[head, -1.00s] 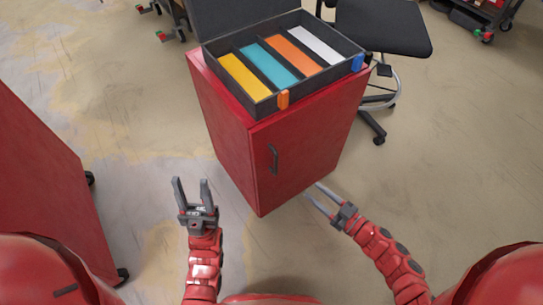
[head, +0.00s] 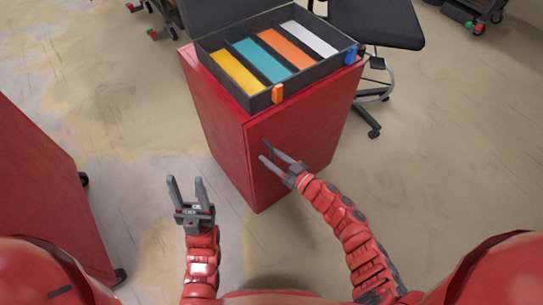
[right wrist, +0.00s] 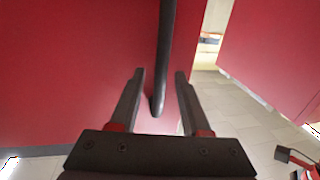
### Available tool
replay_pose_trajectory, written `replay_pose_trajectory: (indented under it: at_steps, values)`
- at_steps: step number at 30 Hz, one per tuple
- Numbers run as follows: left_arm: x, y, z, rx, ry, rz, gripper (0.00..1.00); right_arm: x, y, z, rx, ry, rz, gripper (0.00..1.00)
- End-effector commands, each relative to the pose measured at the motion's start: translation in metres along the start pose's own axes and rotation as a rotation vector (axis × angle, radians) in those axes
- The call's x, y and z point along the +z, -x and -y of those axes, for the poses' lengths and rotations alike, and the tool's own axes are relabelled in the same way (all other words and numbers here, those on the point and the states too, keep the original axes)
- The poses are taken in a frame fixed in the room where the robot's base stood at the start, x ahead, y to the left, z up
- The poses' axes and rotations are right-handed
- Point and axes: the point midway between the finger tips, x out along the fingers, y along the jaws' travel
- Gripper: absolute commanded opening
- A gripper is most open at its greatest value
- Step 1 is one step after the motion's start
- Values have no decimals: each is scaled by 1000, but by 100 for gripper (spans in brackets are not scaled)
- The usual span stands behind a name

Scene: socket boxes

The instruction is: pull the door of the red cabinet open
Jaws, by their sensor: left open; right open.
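The red cabinet (head: 225,140) stands in the middle of the head view, its door (head: 310,135) shut. In the right wrist view the dark vertical handle (right wrist: 165,60) runs down the red door (right wrist: 75,70), its lower end between the finger tips in the picture. I cannot tell whether the fingers touch it. My right gripper (head: 267,151) is open in front of the door; its fingers also show in the right wrist view (right wrist: 160,75). In the head view it hides most of the handle. My left gripper (head: 187,183) is open and empty, left of the cabinet and apart from it.
An open black case (head: 222,98) with coloured compartments sits on the cabinet top, with orange and blue latches. A black chair (head: 385,25) stands behind at the right. Another red cabinet (head: 45,190) is at the left.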

Motion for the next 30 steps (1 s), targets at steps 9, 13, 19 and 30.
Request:
replay_pose_trajectory:
  at_steps: [9, 13, 19, 30]
  values:
    - [0, 0, 0, 0, 0, 0, 50, 0, -1, 0, 0, 0, 1, 42]
    - [0, 0, 0, 0, 0, 0, 50, 0, -1, 0, 0, 0, 1, 18]
    - [0, 0, 0, 0, 0, 0, 50, 0, -1, 0, 0, 0, 1, 0]
    - [0, 0, 0, 0, 0, 0, 50, 0, -1, 0, -1, 0, 1, 0]
